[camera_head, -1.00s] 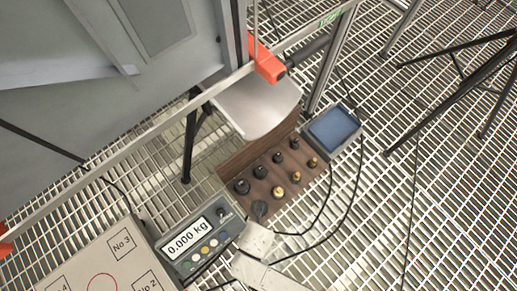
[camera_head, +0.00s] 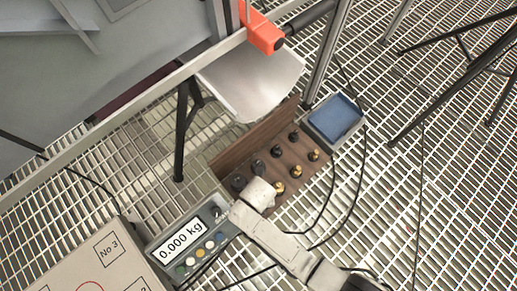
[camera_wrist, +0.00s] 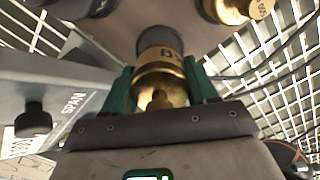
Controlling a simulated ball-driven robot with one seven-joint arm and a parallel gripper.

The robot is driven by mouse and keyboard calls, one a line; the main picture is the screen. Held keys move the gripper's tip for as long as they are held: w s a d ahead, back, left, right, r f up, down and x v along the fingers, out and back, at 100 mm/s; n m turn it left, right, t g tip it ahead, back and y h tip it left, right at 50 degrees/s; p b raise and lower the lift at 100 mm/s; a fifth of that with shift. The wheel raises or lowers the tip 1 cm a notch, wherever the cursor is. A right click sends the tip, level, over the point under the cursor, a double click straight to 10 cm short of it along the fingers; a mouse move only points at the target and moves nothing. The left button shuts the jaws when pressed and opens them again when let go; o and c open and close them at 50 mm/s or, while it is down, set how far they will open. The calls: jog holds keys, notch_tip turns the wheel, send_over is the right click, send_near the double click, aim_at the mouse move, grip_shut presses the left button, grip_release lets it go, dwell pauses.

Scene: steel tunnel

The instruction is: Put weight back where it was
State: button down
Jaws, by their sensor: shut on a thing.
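My gripper (camera_wrist: 160,88) is shut on a brass weight (camera_wrist: 160,70) between its green fingertips in the wrist view. The weight has dark markings, and a dark cylindrical part shows beyond it; I cannot tell whether that is part of the weight. In the head view my gripper (camera_head: 259,194) is over the near end of the wooden weight rack (camera_head: 251,148) and hides the held weight. Dark weights (camera_head: 277,151) stand along the back row of the rack, and brass weights (camera_head: 296,171) along the front row. I cannot tell whether the held weight touches the rack.
A scale display (camera_head: 184,243) reading 0.000 kg is left of my gripper. A blue tray (camera_head: 335,118) sits beyond the rack's far end. A grey curved plate (camera_head: 255,82) and metal rail lie behind it. Black cables (camera_head: 334,215) run at its right. A board marked No 3 (camera_head: 100,258) is lower left.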

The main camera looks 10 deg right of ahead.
jog(key=shift+w+f+b, duration=0.2)
jog(key=shift+f+b, duration=0.6)
jog(key=shift+f, duration=0.75)
jog(key=shift+f, duration=0.2)
jog(key=shift+c, duration=1.6)
grip_release()
jog(key=shift+s, duration=0.1)
notch_tip(320, 180, up, 12)
jog(key=p, duration=0.7)
jog(key=shift+r, duration=0.15)
